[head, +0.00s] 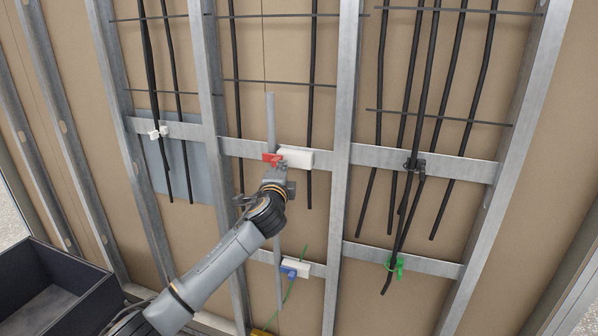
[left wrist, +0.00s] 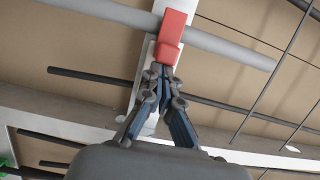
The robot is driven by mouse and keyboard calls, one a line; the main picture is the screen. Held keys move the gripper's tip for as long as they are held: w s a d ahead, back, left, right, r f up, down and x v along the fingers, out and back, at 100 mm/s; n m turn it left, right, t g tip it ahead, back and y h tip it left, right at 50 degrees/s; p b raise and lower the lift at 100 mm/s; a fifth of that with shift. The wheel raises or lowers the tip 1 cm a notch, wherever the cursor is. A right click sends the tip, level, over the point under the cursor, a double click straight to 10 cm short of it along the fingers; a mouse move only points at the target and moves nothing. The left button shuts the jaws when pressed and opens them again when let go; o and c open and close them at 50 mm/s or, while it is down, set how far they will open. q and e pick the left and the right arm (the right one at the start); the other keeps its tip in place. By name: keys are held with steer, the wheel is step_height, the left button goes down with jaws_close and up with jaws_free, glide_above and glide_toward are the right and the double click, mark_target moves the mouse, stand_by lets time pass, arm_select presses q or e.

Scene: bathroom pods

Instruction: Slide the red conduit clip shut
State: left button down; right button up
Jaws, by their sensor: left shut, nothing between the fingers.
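The red conduit clip (head: 271,158) sits at the left end of a white block (head: 296,158) on the upper metal rail, at the grey conduit (head: 271,115). In the left wrist view the red clip (left wrist: 173,30) lies across the grey conduit (left wrist: 232,51), covering part of it. My left gripper (head: 274,172) is shut and empty just below the clip. Its fingertips (left wrist: 161,70) are at the clip's near end. I cannot tell whether they touch it or how far the clip is closed. My right gripper is not in view.
A blue clip (head: 289,272) sits on the lower rail, a green clip (head: 396,265) at the lower right and a white clip (head: 158,132) at the left. Black cables hang between metal studs. A dark bin (head: 75,268) stands at the lower left.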

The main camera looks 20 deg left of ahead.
arm_select(q)
steer(key=v, duration=1.2)
stand_by(0.3)
